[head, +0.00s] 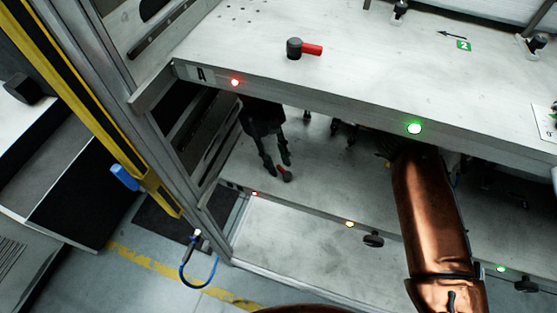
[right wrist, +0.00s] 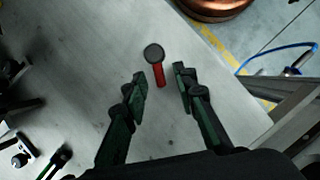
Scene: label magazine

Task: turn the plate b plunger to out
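A plunger with a round black knob and a short red handle (head: 284,174) stands on the lower plate (head: 318,179), under the upper plate marked A. I see no letter on the lower plate; I take it as plate b. In the right wrist view the black knob (right wrist: 154,53) lies beyond the fingertips, with its red handle (right wrist: 159,76) pointing back between them. My right gripper (head: 277,162) reaches under the upper plate. It is open and empty, its fingers (right wrist: 160,84) either side of the handle with gaps. My left gripper is not in view.
The upper plate (head: 345,75) overhangs my right arm and carries a similar plunger (head: 303,48) with a red handle. A metal upright (head: 205,235) stands at the left, beside a blue hose (head: 184,275). Red, amber and green lights dot the plate edges. Dark parts hang under the upper plate.

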